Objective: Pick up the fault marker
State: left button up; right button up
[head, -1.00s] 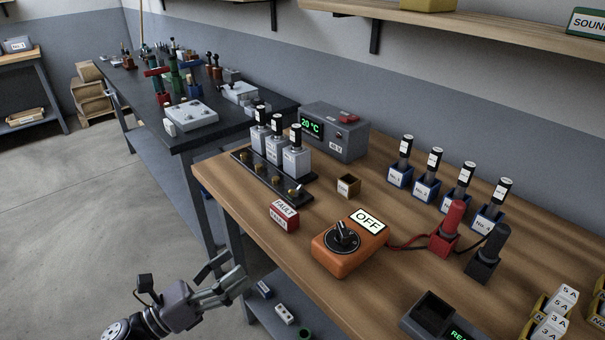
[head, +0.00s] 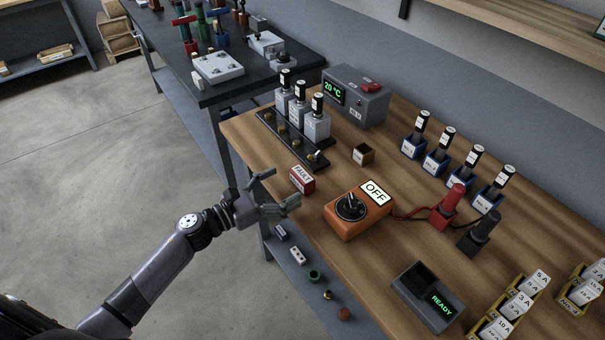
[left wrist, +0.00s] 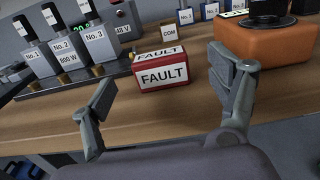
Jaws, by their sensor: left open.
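The fault marker (head: 302,179) is a small red block with white FAULT labels. It stands on the wooden bench near its left edge. The left gripper's two fingers (left wrist: 165,95) also show spread in the left wrist view. My right gripper is not in view.
An orange switch box (head: 357,209) marked OFF stands right of the marker. A black rail (head: 290,138) with several labelled heater blocks stands behind it. Small parts lie on the lower shelf.

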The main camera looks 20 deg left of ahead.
aim_at(302, 174)
pick_arm(q)
jog(key=shift+w+d, duration=0.4)
jog(key=shift+w, duration=0.1)
jog(key=p+x, duration=0.2)
jog(key=x, duration=0.2)
jog(key=shift+w+d+r, duration=0.1)
jog(key=shift+w+r, duration=0.1)
jog(key=shift+w+d+f, duration=0.1)
jog(key=shift+w+d, duration=0.15)
jog(key=shift+w, duration=0.05)
jog(key=shift+s+a, duration=0.1)
jog(key=shift+c, duration=0.7)
jog(key=c, duration=1.1)
